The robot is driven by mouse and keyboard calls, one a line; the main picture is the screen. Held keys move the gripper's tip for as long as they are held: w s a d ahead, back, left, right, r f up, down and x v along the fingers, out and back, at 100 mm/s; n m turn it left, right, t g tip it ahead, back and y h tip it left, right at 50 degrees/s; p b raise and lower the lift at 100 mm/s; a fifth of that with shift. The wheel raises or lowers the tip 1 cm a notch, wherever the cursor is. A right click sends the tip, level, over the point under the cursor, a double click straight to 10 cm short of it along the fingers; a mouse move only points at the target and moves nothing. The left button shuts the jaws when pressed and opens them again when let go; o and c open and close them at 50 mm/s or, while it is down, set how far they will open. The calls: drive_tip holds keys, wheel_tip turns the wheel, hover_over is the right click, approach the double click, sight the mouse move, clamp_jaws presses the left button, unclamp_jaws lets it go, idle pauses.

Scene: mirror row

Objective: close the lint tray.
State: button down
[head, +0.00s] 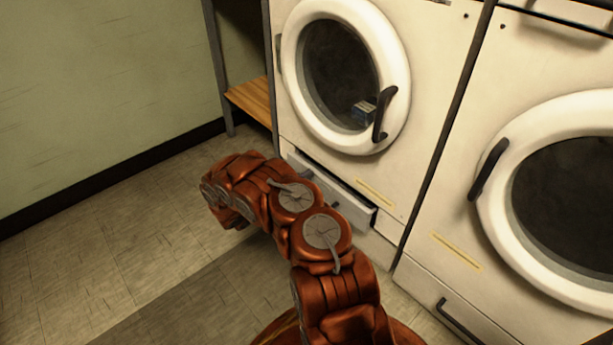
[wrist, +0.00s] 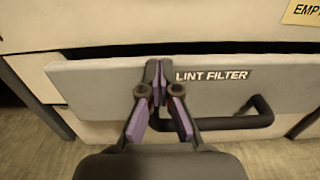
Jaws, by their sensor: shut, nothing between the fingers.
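The lint tray (head: 350,202) is a pale drawer low in the left machine, standing out from the machine's face. In the wrist view its front panel (wrist: 98,88) reads "LINT FILTER", with a dark gap above its top edge. In the head view my arm covers part of the tray, and the fingertips are not clear.
The left machine's round door (head: 345,75) is shut above the tray, with a small blue and white item (head: 363,111) at its glass. A second machine (head: 520,60) stands at right. A wooden shelf (head: 252,98) is at left. The tiled floor (head: 90,260) at left is clear.

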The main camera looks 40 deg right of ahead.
drive_tip(key=a+p, duration=0.4)
drive_tip(key=a, duration=0.9)
drive_tip(key=shift+w, duration=0.15)
drive_tip(key=c, duration=1.8)
unclamp_jaws()
drive_tip(key=shift+a, duration=0.3)
drive_tip(key=shift+c, duration=0.2)
drive_tip(key=shift+o, duration=0.9)
drive_tip(key=shift+a, duration=0.1)
drive_tip(key=o, duration=0.5)
drive_tip(key=n, duration=0.1)
drive_tip(key=f+n+g, duration=0.1)
drive_tip(key=shift+s+d+n, duration=0.2)
drive_tip(key=shift+d+n, duration=0.1)
drive_tip(key=shift+d, duration=0.05)
drive_tip(key=n, duration=0.1)
drive_tip(key=d+n+g+y, duration=0.1)
drive_tip(key=f+n, duration=0.1)
drive_tip(key=shift+s+d+n+g, duration=0.2)
drive_tip(key=shift+s+n+g, duration=0.1)
drive_tip(key=shift+g, duration=0.1)
drive_tip(key=shift+s+d+f+n+g+y+b, duration=0.5)
drive_tip(key=shift+s+d+n, duration=0.3)
drive_tip(key=shift+d+n, duration=0.75)
drive_tip(key=shift+s+d+f+n+g+y+b, duration=0.35)
drive_tip(key=shift+s+d+f+n+g+b, duration=0.35)
drive_tip(key=shift+d+n, duration=0.9)
drive_tip(key=shift+s+d+f+n+g+y+b, duration=0.4)
drive_tip(key=shift+s+d+n, duration=0.5)
drive_tip(key=shift+d, duration=1.2)
